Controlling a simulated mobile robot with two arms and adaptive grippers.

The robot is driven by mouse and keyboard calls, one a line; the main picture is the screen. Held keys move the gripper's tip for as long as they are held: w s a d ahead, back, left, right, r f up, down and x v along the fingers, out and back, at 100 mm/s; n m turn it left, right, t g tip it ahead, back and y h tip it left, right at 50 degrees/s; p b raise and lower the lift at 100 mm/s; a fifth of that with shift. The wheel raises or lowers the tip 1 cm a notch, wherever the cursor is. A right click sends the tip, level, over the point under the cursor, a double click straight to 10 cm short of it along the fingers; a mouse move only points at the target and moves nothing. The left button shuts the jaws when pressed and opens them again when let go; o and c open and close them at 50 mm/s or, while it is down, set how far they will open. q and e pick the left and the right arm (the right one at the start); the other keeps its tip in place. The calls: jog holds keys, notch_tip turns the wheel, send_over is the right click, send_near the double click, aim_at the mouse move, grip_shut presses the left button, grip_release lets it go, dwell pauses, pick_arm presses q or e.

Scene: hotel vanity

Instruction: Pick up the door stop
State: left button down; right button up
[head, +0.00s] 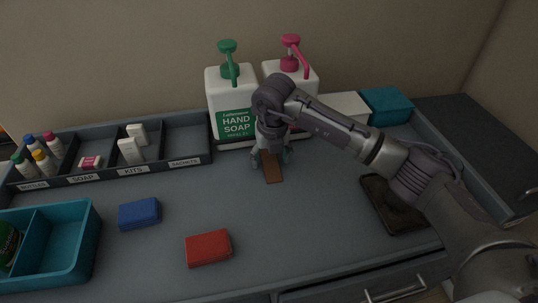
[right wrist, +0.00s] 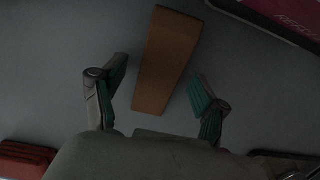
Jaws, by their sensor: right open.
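The door stop is a brown wedge (head: 272,171) on the grey vanity top, in front of the soap bottles. In the right wrist view the door stop (right wrist: 165,62) lies ahead of and partly between the fingers. My right gripper (head: 270,160) is over it from above, and its far end is hidden behind the gripper in the head view. In the right wrist view the right gripper (right wrist: 158,98) is open, with one green-padded finger on each side of the wedge and gaps on both sides. My left gripper is not in view.
Close behind stand a green-pump hand soap bottle (head: 232,98) and a pink-pump bottle (head: 312,82). A labelled organizer (head: 190,171) is at left. A blue block (head: 139,213), a red block (head: 208,248) and a teal bin (head: 84,250) lie in front. A dark tray (head: 378,204) is at right.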

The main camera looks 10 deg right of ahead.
jog(key=c, duration=1.3)
jog(key=shift+o, duration=0.2)
